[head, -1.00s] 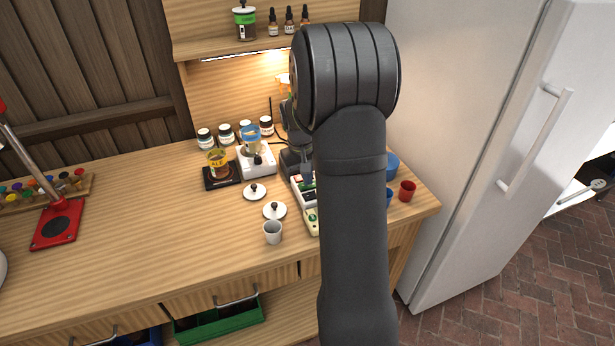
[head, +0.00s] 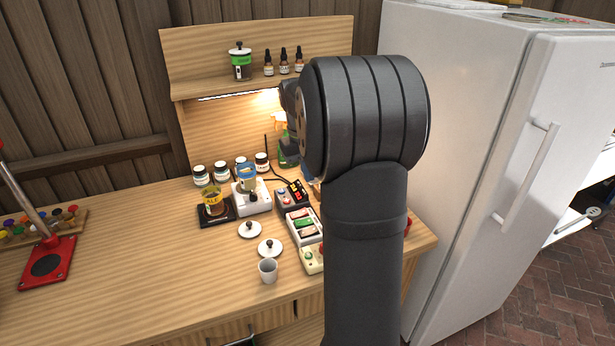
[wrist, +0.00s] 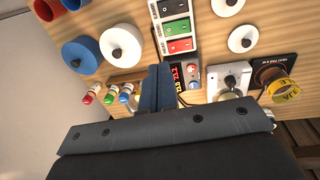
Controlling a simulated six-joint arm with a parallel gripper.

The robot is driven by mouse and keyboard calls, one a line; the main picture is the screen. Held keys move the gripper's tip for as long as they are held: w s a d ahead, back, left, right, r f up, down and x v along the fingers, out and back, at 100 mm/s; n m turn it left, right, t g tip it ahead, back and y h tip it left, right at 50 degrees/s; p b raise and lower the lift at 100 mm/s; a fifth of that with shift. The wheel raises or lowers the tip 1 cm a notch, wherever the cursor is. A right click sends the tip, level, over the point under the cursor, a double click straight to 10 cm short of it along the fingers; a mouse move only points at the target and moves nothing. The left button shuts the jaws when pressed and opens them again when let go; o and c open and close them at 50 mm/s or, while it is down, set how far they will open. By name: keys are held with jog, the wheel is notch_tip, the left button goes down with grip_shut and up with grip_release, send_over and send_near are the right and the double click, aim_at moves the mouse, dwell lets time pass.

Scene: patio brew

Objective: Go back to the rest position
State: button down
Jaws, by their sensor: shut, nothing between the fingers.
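My arm rises in the middle of the head view and hides most of my gripper there. In the wrist view my gripper (wrist: 158,88) shows as dark blue-grey fingers, close together with nothing between them. It is in the air over the wooden bench (head: 130,270). In the wrist view, a black and red control box (wrist: 187,76) and a box of coloured rocker switches (wrist: 175,28) show beside and beyond the fingers.
A white fridge (head: 470,150) stands close at right. The bench's left middle is clear.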

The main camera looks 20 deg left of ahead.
jog(key=shift+f, duration=0.1)
jog(key=f, duration=0.6)
jog(key=s+f, duration=0.1)
jog(key=f, duration=0.2)
jog(key=shift+a+f, duration=0.1)
jog(key=shift+a, duration=0.3)
notch_tip(320, 180, up, 7)
jog(key=shift+s+a, duration=0.15)
jog(key=shift+a, duration=0.1)
